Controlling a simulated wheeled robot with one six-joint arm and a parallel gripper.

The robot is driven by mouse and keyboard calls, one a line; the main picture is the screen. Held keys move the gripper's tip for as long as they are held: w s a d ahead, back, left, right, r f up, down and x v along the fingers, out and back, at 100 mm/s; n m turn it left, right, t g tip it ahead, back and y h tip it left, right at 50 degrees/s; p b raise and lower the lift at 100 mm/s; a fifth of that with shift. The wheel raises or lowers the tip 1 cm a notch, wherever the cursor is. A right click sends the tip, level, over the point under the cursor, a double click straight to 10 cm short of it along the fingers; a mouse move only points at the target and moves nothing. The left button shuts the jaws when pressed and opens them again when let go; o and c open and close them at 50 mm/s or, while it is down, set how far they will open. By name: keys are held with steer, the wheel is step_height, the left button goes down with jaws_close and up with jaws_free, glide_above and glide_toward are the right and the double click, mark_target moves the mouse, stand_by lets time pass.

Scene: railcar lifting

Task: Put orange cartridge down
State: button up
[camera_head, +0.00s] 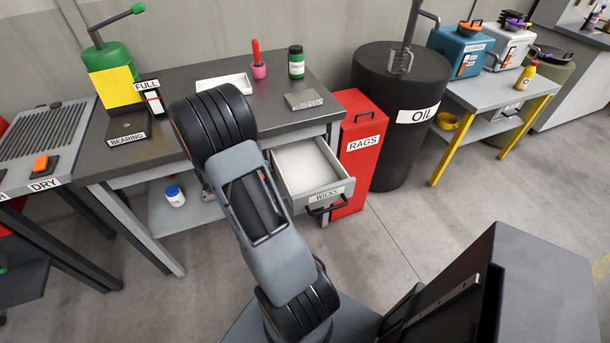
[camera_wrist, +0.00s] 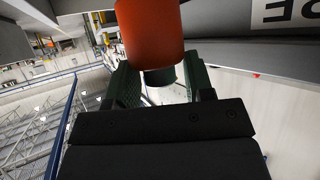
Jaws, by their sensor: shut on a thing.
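In the head view my arm hides the gripper and the held cartridge.
A workbench (camera_head: 290,75) carries a white tray (camera_head: 224,84), a green jar (camera_head: 296,62) and a pink pot (camera_head: 258,70). Its WICKS drawer (camera_head: 308,170) is open. A red RAGS bin (camera_head: 360,145) and black OIL drum (camera_head: 395,125) stand right. A DRY rack (camera_head: 40,130) is left.

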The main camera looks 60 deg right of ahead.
steer(key=s+d+m+g+b, duration=0.1)
steer(key=s+d+m+g, duration=0.1)
steer(key=s+m+g, duration=0.15)
steer(key=b, duration=0.3)
glide_above(304, 182)
steer(key=shift+m+g+y, duration=0.25)
steer(key=shift+g+y, duration=0.1)
steer(key=shift+y, duration=0.05)
steer(key=shift+a+f, duration=0.15)
steer(key=shift+f, duration=5.8)
steer(key=shift+f, duration=0.15)
steer(key=o, duration=1)
steer(key=shift+c, duration=0.2)
